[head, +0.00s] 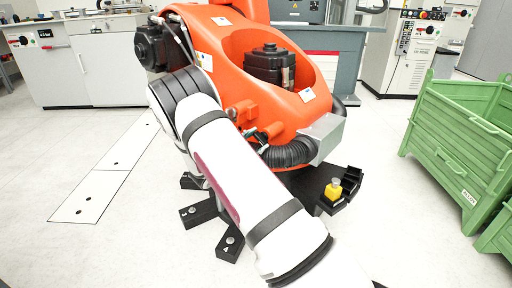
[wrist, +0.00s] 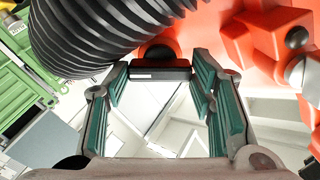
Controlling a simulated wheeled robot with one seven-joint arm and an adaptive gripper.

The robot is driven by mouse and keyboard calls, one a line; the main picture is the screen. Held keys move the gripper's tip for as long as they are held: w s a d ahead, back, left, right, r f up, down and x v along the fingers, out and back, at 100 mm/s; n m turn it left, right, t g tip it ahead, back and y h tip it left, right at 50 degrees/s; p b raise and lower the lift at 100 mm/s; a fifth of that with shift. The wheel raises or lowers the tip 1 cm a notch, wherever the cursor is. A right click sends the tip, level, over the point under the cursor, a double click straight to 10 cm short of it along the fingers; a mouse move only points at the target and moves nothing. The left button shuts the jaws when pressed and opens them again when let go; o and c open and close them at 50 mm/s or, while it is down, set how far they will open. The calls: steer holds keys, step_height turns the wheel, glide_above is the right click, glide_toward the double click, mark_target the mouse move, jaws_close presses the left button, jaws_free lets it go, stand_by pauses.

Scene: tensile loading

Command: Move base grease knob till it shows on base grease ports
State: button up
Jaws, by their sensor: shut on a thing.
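In the wrist view, my gripper (wrist: 160,78) has its two teal-padded fingers on either side of a black bar with a short white mark (wrist: 160,74). I take this bar for the base grease knob. It sits against the orange machine, with a dark round part behind it. The fingers are shut on the bar at their tips. In the head view, my white arm reaches across the orange robot (head: 225,45), and my gripper and the knob are hidden. I cannot make out the base grease ports label.
A ribbed black hose (wrist: 95,30) runs close by on the upper left of the wrist view. Orange fittings (wrist: 275,40) stand on the right. Green crates (head: 460,150) stand at the right. Floor at left is clear.

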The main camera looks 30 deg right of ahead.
steer(key=shift+m, duration=0.5)
steer(key=o, duration=1.2)
steer(key=shift+c, duration=0.2)
steer(key=shift+a, duration=0.15)
steer(key=v, duration=1.1)
steer(key=shift+a, duration=0.35)
steer(key=shift+s, duration=0.15)
